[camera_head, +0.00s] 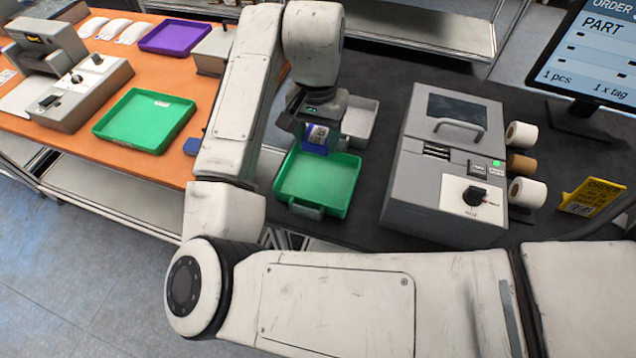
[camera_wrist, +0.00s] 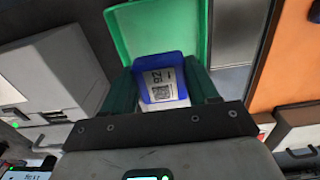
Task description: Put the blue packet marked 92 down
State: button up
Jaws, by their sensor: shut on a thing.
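The blue packet (camera_head: 316,139) has a white label. In the wrist view the packet (camera_wrist: 163,80) shows the number 92 and a square code on its label. My gripper (camera_head: 318,125) is shut on the packet, with one finger on each side of it in the wrist view (camera_wrist: 165,92). In the head view the packet is at the far edge of a green tray (camera_head: 318,184) on the dark table. The tray also shows beyond the packet in the wrist view (camera_wrist: 135,30). I cannot tell whether the packet touches the tray.
A grey machine (camera_head: 447,160) with tape rolls (camera_head: 522,135) stands right of the tray. A light grey bin (camera_head: 360,120) is behind it. The orange table (camera_head: 85,150) at left holds another green tray (camera_head: 145,120) and a purple tray (camera_head: 176,37). The near green tray's floor looks empty.

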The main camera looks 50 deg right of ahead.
aim_at(317, 139)
notch_tip(317, 139, down, 4)
jog(key=shift+r+b, duration=0.15)
jog(key=shift+b, duration=0.55)
notch_tip(317, 139, down, 10)
jog(key=shift+r+p, duration=0.1)
jog(key=shift+p, duration=0.55)
jog(key=shift+f, duration=0.2)
jog(key=o, duration=1.2)
jog(key=shift+c, duration=0.2)
notch_tip(317, 139, up, 12)
jog(key=shift+r+b, duration=0.2)
jog(key=shift+b, duration=0.65)
